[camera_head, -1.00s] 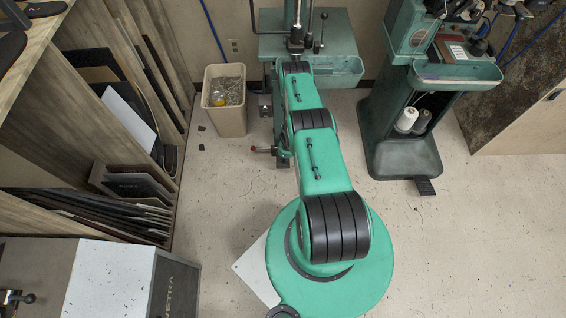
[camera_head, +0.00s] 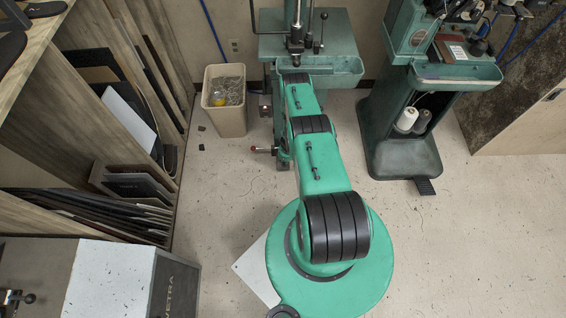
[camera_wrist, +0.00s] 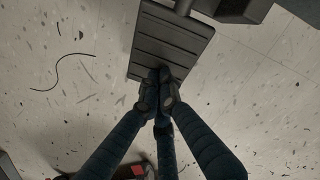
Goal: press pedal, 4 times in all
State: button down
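The pedal (camera_wrist: 172,42) is a dark, ridged plate near the floor at the top centre of the wrist view, joined to a bar at its far end. My gripper (camera_wrist: 158,88) has its dark fingertips together, with nothing seen between them. The tips overlap the near edge of the pedal in the picture. I cannot tell whether they touch it or hover above it. In the head view my own arm hides the gripper and whatever lies beneath it.
A green machine with a table (camera_head: 340,45) stands at the back, beside a beige bin (camera_head: 226,115). Another green machine (camera_head: 402,150) stands at right, with a dark pedal (camera_head: 425,187) at its foot. Wooden racks (camera_head: 130,100) fill the left. The floor at right front is clear.

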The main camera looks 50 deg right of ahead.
jog(key=shift+s+d+r+p, duration=0.15)
jog(key=shift+s+r+p, duration=0.1)
jog(key=shift+s+p, duration=0.35)
jog(key=shift+s+d+r+p, duration=0.1)
jog(key=shift+s+r+p, duration=0.15)
jog(key=shift+p, duration=0.55)
jog(key=shift+s+d+p, duration=0.15)
jog(key=shift+s+p, duration=0.35)
jog(key=shift+p, duration=0.1)
jog(key=shift+s, duration=0.15)
jog(key=shift+r, duration=0.1)
jog(key=shift+d+r, duration=0.15)
jog(key=shift+r, duration=0.85)
notch_tip(320, 180, up, 10)
jog(key=s, duration=0.1)
jog(key=shift+f, duration=0.2)
jog(key=shift+d, duration=0.1)
jog(key=shift+w, duration=0.2)
